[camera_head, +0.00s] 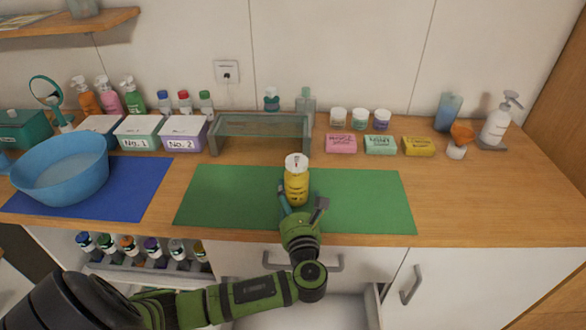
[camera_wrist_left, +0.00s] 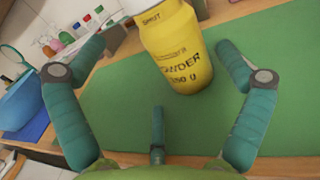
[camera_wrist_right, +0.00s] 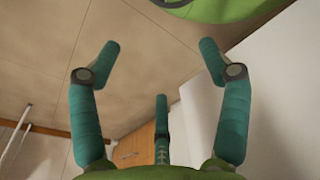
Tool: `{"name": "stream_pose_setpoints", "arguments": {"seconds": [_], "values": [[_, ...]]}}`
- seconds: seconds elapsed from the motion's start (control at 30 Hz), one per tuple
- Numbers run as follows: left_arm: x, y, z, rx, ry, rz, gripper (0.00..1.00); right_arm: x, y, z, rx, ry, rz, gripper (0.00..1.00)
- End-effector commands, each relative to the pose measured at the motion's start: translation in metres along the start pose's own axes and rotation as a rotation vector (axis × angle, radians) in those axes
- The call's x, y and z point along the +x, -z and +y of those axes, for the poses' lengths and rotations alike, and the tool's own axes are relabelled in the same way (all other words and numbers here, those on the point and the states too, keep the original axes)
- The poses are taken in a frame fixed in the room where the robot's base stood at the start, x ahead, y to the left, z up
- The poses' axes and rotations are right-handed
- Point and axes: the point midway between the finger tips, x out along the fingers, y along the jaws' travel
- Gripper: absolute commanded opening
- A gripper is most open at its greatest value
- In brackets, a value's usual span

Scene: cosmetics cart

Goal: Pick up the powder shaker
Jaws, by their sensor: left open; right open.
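The powder shaker (camera_head: 297,183) is a yellow bottle with a white top. It stands upright on the green mat (camera_head: 370,205), and it shows large in the left wrist view (camera_wrist_left: 180,55) with the word "powder" partly readable. My left gripper (camera_head: 303,205) is open just in front of the shaker, with its fingers spread to either side. In the left wrist view the left gripper (camera_wrist_left: 165,70) has the shaker ahead between its fingers, with no clear contact. My right gripper (camera_wrist_right: 155,65) is open and empty, facing a plain wall or ceiling surface; it is not in the head view.
A grey-green rack (camera_head: 262,125) stands behind the mat. A blue basin (camera_head: 60,170) sits on a blue mat (camera_head: 130,195) at the left. Soap bars, jars and bottles line the back, with a white pump bottle (camera_head: 497,125) at right. The counter right of the green mat is clear.

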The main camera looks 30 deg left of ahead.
Motion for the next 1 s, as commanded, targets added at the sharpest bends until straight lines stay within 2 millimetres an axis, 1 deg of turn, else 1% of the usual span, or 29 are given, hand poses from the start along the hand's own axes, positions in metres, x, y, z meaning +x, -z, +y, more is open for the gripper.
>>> {"name": "stream_pose_setpoints", "arguments": {"seconds": [0.03, 0.13, 0.3, 0.43, 0.5, 0.6, 0.8, 0.87, 0.97, 1.0], "values": [[0.002, 0.000, 0.000, 0.001, 0.000, 0.001, 1.00, -0.001, 0.000, -0.004, 0.000, 0.004, -0.001, 0.77], [0.010, -0.001, 0.000, 0.003, 0.000, -0.001, 1.00, -0.005, -0.006, -0.004, -0.001, 0.006, -0.010, 0.77], [0.029, -0.003, -0.002, 0.002, 0.000, 0.000, 1.00, -0.014, -0.032, 0.007, -0.010, -0.008, -0.051, 0.77], [0.049, -0.005, -0.004, 0.001, -0.001, -0.001, 1.00, -0.023, -0.041, 0.013, -0.013, -0.015, -0.069, 0.77], [0.059, -0.003, -0.004, 0.003, -0.001, 0.000, 1.00, -0.024, -0.041, 0.014, -0.014, -0.017, -0.068, 0.77], [0.068, -0.002, -0.004, 0.002, 0.000, 0.001, 1.00, -0.024, -0.036, 0.015, -0.013, -0.017, -0.060, 0.77], [0.070, 0.000, -0.004, 0.000, 0.002, 0.003, 1.00, -0.022, -0.016, 0.010, -0.009, -0.011, -0.027, 0.77], [0.070, 0.000, -0.004, 0.000, 0.002, 0.003, 1.00, -0.022, -0.014, 0.006, -0.007, -0.007, -0.023, 0.77], [0.070, 0.000, -0.004, 0.000, 0.002, 0.003, 0.64, -0.022, -0.014, 0.002, -0.005, -0.002, -0.023, 0.77], [0.070, 0.000, -0.004, 0.000, 0.002, 0.003, 0.48, -0.022, -0.014, 0.002, -0.004, -0.002, -0.024, 0.77]]}}
